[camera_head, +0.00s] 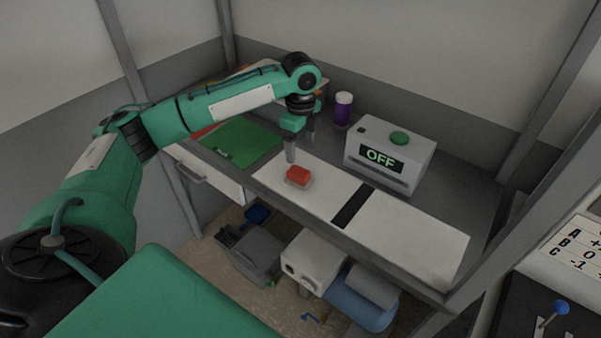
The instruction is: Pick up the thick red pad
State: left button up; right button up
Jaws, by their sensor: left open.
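The thick red pad (299,173) is a small red block in a pale, shallow holder on the white board (335,192) at the front of the bench. My left gripper (300,152) points down just above and behind the pad, its two fingers apart. One finger tip comes close to the pad's back edge; I cannot tell whether it touches. Nothing shows between the fingers. My right gripper is not in view.
A purple jar (343,108) stands behind. A green mat (240,142) lies left. A black strip (352,207) crosses the board. Bins and a blue cylinder (358,297) sit below.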

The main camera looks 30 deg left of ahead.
aim_at(298, 171)
pick_arm(q)
notch_tip(298, 171, down, 4)
jog(key=shift+w+r, duration=0.15)
jog(key=shift+r, duration=0.1)
notch_tip(298, 171, down, 3)
jog(key=shift+a+r+p, duration=0.1)
jog(key=shift+a+p, duration=0.05)
jog(key=shift+p, duration=0.55)
jog(key=f, duration=0.3)
jog(key=shift+s+a+f+p, duration=0.2)
jog(key=shift+f+p, duration=0.1)
jog(key=shift+p, duration=0.1)
jog(key=shift+f, duration=0.2)
jog(key=shift+d, duration=0.1)
jog(key=c, duration=1.1)
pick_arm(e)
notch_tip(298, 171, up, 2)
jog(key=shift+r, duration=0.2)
pick_arm(q)
jog(key=shift+r, duration=0.1)
